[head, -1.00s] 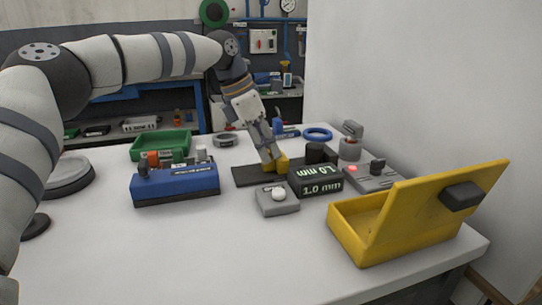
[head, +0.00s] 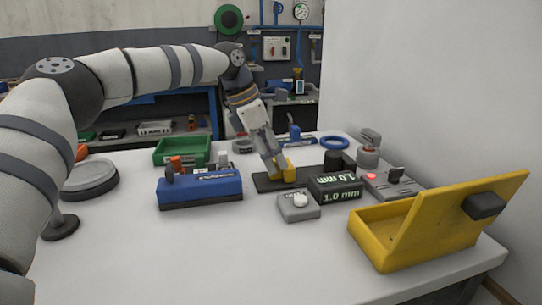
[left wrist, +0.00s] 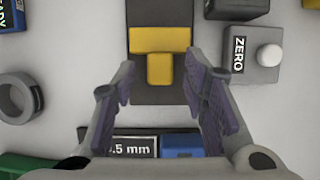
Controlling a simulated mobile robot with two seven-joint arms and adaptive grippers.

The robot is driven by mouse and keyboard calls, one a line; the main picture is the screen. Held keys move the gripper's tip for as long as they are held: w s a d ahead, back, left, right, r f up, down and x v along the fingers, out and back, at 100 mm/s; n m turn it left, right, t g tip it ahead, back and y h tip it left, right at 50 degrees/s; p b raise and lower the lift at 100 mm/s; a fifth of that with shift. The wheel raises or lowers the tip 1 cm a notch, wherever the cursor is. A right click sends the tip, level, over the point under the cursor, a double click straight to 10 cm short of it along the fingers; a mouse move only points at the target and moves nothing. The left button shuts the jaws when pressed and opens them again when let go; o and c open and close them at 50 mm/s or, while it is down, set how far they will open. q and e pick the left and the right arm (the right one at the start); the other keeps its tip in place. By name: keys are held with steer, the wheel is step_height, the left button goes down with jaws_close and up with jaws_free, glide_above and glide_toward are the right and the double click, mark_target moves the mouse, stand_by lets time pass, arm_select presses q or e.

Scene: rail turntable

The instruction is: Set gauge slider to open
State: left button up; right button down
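The gauge has a dark flat base (head: 262,182) with a yellow slider (head: 284,173) on it. A gap shows between the slider and the black display block (head: 335,188), which reads 1.0 mm. In the left wrist view the yellow slider (left wrist: 160,42) has a small tab pointing toward my gripper. My left gripper (left wrist: 160,75) is open, its fingertips on either side of the tab with gaps. In the head view the left gripper (head: 276,166) is low at the slider and partly covers it. My right gripper is in neither view.
A grey ZERO box (head: 298,207) is in front of the gauge. A blue box (head: 200,191) and green tray (head: 181,150) are to the left. A yellow open case (head: 385,243) stands at the front right. The front left tabletop is clear.

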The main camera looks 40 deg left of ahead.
arm_select(q)
steer(key=v, duration=1.2)
steer(key=shift+f, duration=0.15)
